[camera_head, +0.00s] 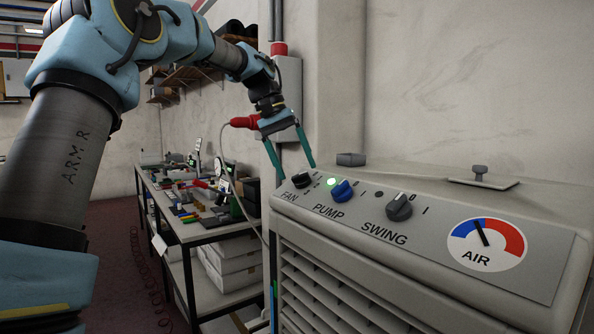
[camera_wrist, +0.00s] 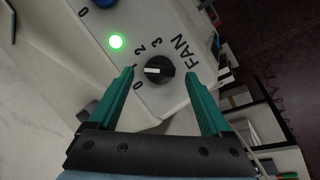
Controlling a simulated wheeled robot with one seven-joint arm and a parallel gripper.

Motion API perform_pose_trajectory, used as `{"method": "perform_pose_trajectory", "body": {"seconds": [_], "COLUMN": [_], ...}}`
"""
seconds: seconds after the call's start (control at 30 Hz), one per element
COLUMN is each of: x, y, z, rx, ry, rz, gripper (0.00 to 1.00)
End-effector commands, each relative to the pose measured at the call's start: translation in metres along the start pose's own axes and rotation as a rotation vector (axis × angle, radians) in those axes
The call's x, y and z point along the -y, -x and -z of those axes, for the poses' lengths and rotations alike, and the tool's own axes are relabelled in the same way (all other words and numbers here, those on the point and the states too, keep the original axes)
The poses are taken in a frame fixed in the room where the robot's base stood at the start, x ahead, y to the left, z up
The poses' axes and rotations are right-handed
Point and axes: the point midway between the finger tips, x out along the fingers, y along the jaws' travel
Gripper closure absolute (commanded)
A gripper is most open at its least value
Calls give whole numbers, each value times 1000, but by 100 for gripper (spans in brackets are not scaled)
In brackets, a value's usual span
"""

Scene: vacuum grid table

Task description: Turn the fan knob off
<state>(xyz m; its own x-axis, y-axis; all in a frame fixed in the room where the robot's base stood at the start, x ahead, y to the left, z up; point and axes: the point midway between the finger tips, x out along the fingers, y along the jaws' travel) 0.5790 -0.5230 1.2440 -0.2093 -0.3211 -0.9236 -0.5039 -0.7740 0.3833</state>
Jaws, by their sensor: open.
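The black fan knob (camera_head: 300,180) is at the left end of the grey control panel, above the word FAN. In the wrist view the fan knob (camera_wrist: 159,70) shows a white mark pointing left, roughly towards the 1, with 0, 2 and 3 printed around it. My gripper (camera_head: 298,171) has green fingers that are spread and empty, pointing down at the panel. In the wrist view my gripper's fingertips (camera_wrist: 162,74) lie on either side of the knob with gaps. I cannot tell whether the tips are level with it.
The blue pump knob (camera_head: 342,190), a lit green lamp (camera_head: 332,181), the dark swing knob (camera_head: 399,207) and the air dial (camera_head: 486,244) share the panel. A cluttered workbench (camera_head: 205,232) stands behind at left. A small grey block (camera_head: 351,159) sits on the cooler's top.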

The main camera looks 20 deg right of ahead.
Motion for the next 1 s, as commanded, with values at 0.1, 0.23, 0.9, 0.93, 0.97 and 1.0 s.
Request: {"method": "perform_pose_trajectory", "body": {"seconds": [0.1,0.23,0.9,0.93,0.97,1.0], "x": [0,0,0,0,0,0], "y": [-12,-19,-20,-20,-20,-20], "z": [0,0,0,0,0,0], "rx": [2,0,0,0,0,0], "ry": [0,0,0,0,0,0], "rz": [0,0,0,0,0,0], "gripper": [18,18,62,66,69,74]}}
